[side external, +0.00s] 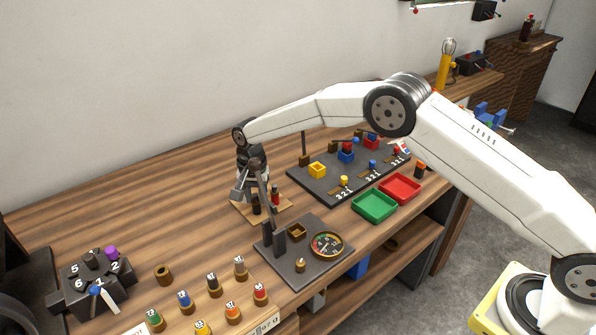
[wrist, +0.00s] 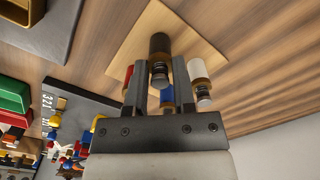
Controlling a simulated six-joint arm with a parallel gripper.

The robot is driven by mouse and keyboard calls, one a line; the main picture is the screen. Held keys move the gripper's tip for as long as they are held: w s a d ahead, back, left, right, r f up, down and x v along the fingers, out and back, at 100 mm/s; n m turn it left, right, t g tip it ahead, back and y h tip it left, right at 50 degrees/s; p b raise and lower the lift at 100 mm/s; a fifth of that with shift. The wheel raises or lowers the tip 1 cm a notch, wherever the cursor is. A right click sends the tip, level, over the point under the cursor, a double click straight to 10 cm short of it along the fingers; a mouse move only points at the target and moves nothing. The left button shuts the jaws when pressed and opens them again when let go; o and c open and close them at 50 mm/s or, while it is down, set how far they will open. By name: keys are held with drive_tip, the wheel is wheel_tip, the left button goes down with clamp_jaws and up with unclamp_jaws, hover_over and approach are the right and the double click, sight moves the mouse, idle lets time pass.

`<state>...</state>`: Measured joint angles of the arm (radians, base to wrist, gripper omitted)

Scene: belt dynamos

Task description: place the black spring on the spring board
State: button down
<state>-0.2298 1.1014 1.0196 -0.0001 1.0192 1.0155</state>
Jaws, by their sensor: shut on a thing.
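The light wooden board (side external: 285,208) lies on the bench below my gripper (side external: 248,198) in the side view, and it also shows in the wrist view (wrist: 125,45). My gripper is shut on the black spring (wrist: 160,48), a black cylinder with a brown band and a dark coil end, between the fingers in the wrist view. A red piece (wrist: 129,75), a blue piece (wrist: 167,95) and a white piece (wrist: 196,69) stand around it at the board. Whether the black spring touches the board, I cannot tell.
A dark plate with a round gauge (side external: 326,245) and uprights stands in front of the board. A dark panel (side external: 310,184) with coloured blocks, a green tray (side external: 374,206) and a red tray (side external: 400,188) are to the right.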

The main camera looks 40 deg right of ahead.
drive_tip(key=shift+f, duration=0.15)
drive_tip(key=shift+c, duration=2.2)
unclamp_jaws()
wheel_tip(320, 180, up, 12)
drive_tip(key=shift+r, duration=0.2)
drive_tip(key=shift+d, duration=0.1)
drive_tip(key=s+d+f+n+t, duration=0.1)
drive_tip(key=s+d+n, duration=0.2)
drive_tip(key=s, duration=0.7)
drive_tip(key=s+d+f+n, duration=0.1)
drive_tip(key=s+d+n, duration=0.2)
drive_tip(key=s+d, duration=0.3)
drive_tip(key=s+d+f+n+t, duration=0.1)
drive_tip(key=s+d+n, duration=0.2)
drive_tip(key=s, duration=1.1)
drive_tip(key=shift+s+d+f+t, duration=0.2)
drive_tip(key=shift+s+d+t, duration=0.1)
drive_tip(key=shift+d, duration=0.45)
